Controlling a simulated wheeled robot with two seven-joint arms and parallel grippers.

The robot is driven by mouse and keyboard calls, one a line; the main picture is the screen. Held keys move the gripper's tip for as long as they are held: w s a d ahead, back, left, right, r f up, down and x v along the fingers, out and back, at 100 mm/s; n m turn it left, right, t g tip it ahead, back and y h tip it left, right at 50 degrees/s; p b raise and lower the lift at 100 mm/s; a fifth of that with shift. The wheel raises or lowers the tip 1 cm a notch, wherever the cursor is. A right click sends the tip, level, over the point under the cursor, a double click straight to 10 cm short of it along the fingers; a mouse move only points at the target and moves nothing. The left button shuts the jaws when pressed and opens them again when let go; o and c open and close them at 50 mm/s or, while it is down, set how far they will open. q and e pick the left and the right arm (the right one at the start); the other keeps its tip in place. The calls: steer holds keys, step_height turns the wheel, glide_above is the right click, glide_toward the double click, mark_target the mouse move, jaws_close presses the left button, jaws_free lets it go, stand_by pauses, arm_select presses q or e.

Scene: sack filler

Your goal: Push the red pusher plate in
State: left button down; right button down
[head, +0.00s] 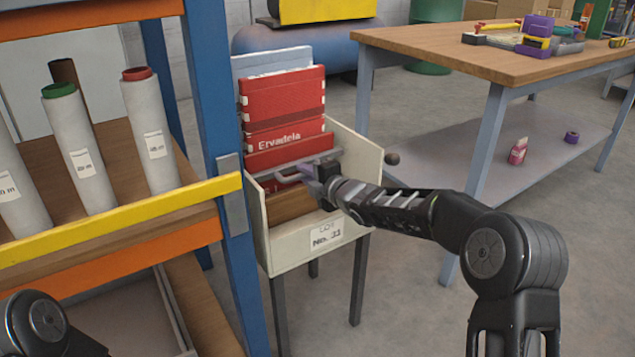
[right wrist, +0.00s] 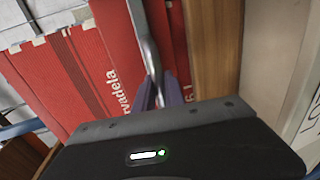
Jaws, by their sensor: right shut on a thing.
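A cream open-topped box (head: 342,252) on dark legs holds red printed sacks (head: 283,100) leaning in a stack. A grey metal handle (head: 287,179) lies across the front of the red stack. It also shows as a bar in the right wrist view (right wrist: 146,48). I cannot clearly tell a red pusher plate apart from the red sacks behind the handle. My right gripper (head: 312,177) reaches in over the box's right wall. Its purplish fingers (right wrist: 161,94) are shut on the handle. My left gripper is out of view.
A wooden strip (head: 290,205) lies inside the box front. A blue and orange rack (head: 213,80) with white rolls (head: 150,130) stands close on the left. A workbench (head: 470,60) stands at the right, with open floor before it.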

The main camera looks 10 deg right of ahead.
steer(key=shift+w+r, duration=0.1)
steer(key=c, duration=1.8)
jaws_free()
steer(key=o, duration=0.4)
steer(key=shift+w+a, duration=0.1)
steer(key=p+v, duration=0.1)
steer(key=v, duration=0.7)
steer(key=shift+f, duration=0.2)
